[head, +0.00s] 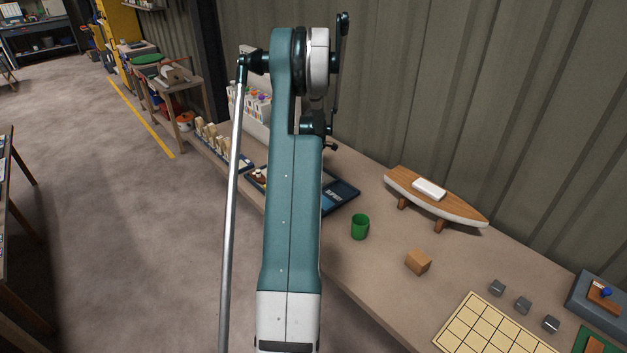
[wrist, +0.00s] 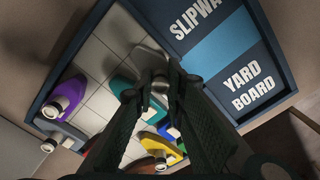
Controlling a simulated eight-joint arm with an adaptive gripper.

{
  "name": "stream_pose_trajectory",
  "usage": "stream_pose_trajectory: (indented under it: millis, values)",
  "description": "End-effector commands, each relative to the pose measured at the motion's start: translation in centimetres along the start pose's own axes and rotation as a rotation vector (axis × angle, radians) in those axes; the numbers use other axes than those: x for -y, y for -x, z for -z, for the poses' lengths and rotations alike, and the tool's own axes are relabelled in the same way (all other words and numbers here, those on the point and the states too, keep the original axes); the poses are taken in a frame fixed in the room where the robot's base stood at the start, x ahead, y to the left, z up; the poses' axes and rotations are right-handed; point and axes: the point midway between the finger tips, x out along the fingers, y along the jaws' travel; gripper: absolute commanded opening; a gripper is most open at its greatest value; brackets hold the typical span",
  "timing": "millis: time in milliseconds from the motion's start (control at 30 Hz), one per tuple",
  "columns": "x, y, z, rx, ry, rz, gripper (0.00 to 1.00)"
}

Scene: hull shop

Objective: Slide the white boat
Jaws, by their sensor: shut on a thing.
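In the wrist view, my gripper (wrist: 158,84) is over the gridded part of the yard board (wrist: 285,88), with its fingertips close together at a pale, rounded piece that I take for the white boat (wrist: 150,57). The fingers hide part of it. A teal boat (wrist: 122,82) is just left of the fingertips and a purple boat (wrist: 72,95) is further left. A yellow boat (wrist: 158,145) is below, between the fingers. In the head view, my arm covers the gripper and most of the board (head: 342,196); the white boat is hidden there.
A green cup (head: 360,227) and a wooden block (head: 418,262) stand right of the board. A model boat on a stand (head: 435,203) is near the wall. Small grey cubes (head: 523,305) and a gridded tray (head: 490,330) lie at the right. Blue and green pieces (wrist: 173,133) crowd the board.

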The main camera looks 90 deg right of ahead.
Motion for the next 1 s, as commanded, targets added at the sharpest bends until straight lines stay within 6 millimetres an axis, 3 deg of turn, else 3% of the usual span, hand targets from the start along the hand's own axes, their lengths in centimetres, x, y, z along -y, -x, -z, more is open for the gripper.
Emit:
stream_pose_trajectory:
  millis: [300,633,667,767,1000]
  values:
    - [-3.8,0.0,-3.9,0.001,-0.002,0.0,0.0]
    - [-4.3,0.1,-4.4,0.002,-0.002,-0.003,0.0]
    - [-4.3,0.1,-4.4,0.002,-0.002,-0.003,0.15]
    - [-4.3,0.1,-4.4,0.002,-0.002,-0.003,0.28]
    - [-4.2,0.0,-4.3,0.001,-0.001,-0.002,0.29]
